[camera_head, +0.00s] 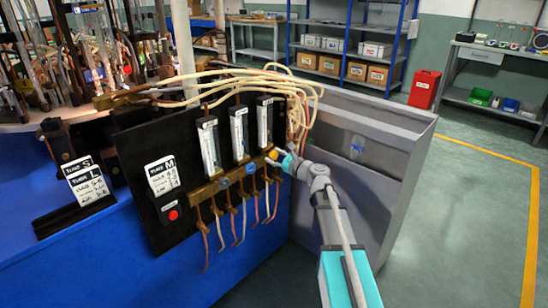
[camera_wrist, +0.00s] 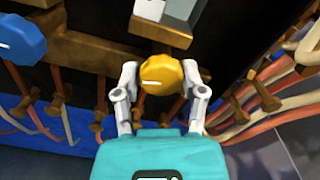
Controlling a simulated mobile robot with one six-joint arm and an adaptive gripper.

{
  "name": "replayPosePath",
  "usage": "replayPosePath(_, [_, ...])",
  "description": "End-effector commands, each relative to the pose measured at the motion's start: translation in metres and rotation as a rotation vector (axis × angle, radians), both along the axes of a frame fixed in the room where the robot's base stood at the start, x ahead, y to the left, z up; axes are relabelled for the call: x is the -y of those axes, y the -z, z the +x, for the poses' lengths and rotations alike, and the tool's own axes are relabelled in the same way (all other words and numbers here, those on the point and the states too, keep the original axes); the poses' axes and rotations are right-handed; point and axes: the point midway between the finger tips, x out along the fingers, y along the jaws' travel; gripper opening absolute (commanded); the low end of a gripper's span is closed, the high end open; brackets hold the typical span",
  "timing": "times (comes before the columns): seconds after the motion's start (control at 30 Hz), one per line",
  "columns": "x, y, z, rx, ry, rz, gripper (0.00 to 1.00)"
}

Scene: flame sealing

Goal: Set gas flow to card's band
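The black gas panel (camera_head: 135,150) carries three clear flow tubes above a brass manifold. The right flow tube (camera_head: 264,122) stands above the yellow knob (camera_head: 272,155). In the wrist view the yellow knob (camera_wrist: 161,75), with a white pointer line on its face, sits between the two fingers of my gripper (camera_wrist: 161,82). The fingers appear to touch its sides. In the head view my gripper (camera_head: 284,160) reaches the knob from the right. A card marked TUBE M (camera_head: 162,174) is on the panel; its smaller writing and the tube readings are too small to read.
A blue knob (camera_head: 250,169) is left of the yellow one. Cards marked TUBE S and TUBE L (camera_head: 87,182) stand further left. A red button (camera_head: 173,215) is below card M. Pale hoses (camera_head: 225,80) arch above the panel; a grey cabinet wall (camera_head: 375,145) stands right.

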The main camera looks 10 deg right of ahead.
Motion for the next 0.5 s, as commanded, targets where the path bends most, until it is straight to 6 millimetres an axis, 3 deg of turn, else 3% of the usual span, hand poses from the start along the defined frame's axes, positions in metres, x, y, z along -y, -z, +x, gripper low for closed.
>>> replayPosePath(0.03, [-0.001, 0.0001, -0.0005, 0.0, -0.002, 0.0, 0.67])
replayPosePath(0.13, [-0.0005, 0.0, -0.0004, -0.001, -0.001, 0.001, 0.85])
replayPosePath(0.5, [0.0004, 0.0, -0.0001, -0.001, 0.002, 0.001, 0.85])
